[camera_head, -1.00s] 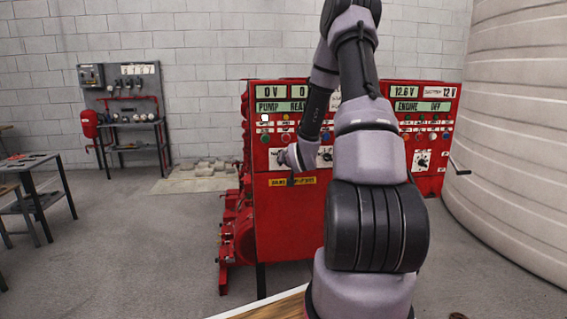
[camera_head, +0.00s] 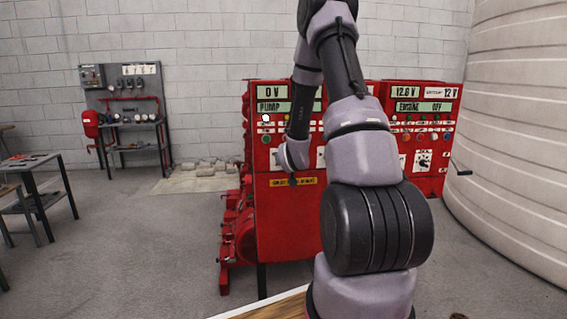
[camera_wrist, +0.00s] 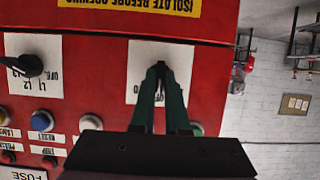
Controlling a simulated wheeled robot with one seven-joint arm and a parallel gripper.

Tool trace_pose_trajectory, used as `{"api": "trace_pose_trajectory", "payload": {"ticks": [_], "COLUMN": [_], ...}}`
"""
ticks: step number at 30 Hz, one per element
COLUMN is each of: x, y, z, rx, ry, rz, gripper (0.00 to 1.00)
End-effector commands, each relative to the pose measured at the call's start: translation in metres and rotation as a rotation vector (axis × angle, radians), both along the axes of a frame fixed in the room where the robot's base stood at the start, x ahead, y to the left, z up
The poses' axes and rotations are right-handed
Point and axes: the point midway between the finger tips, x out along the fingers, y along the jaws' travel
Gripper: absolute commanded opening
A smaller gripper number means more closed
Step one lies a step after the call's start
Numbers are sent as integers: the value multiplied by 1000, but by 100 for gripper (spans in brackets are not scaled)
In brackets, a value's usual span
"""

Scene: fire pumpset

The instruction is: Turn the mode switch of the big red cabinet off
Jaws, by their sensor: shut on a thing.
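The big red cabinet (camera_head: 285,225) stands ahead in the head view, with displays, lamps and buttons on its front. In the wrist view, which is upside down, the mode switch (camera_wrist: 159,69) is a small dark knob on a white plate. My gripper (camera_wrist: 161,78) is shut on this knob, its two dark green fingers converging there. The fingers cover part of the plate's lettering, so the knob's setting is unclear. In the head view my wrist hides the gripper and the knob.
Another black knob (camera_wrist: 27,66) sits on a white plate at left in the wrist view. A blue button (camera_wrist: 42,120) and other buttons lie close by. A second red cabinet (camera_head: 428,184) stands right, near a large pale tank (camera_head: 520,150).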

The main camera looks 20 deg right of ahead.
Motion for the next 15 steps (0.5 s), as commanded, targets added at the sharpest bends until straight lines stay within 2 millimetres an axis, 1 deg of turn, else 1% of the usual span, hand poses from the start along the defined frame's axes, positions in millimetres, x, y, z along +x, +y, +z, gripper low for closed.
{"api": "trace_pose_trajectory", "payload": {"ticks": [2, 3, 4, 5, 15], "x": [0, 0, 0, 0, -2], "y": [-1, -1, -1, -1, 0], "z": [0, 0, 0, 0, 1], "rx": [-1, -1, 0, 0, 1], "ry": [-1, -1, -1, -1, 0], "rz": [-1, -1, -1, -1, 0], "gripper": [0, 24, 35, 42, 42]}}
